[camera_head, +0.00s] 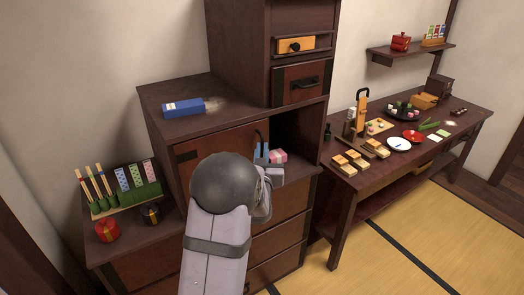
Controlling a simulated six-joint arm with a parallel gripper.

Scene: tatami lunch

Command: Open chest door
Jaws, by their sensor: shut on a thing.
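The wooden chest (168,128) stands against the wall in stepped sections. Its reddish-brown door (215,148) covers the left part of the upper compartment. My grey wrist hides the lower part of the door, and the exact grip is hard to see.
A blue box (184,107) lies on the chest top. Skewers and patterned cards (121,175) stand on the lower left step, with a red pot (108,229) and a dark pot (151,214). A table (345,178) with food and plates stands at right. The tatami floor (385,240) is clear.

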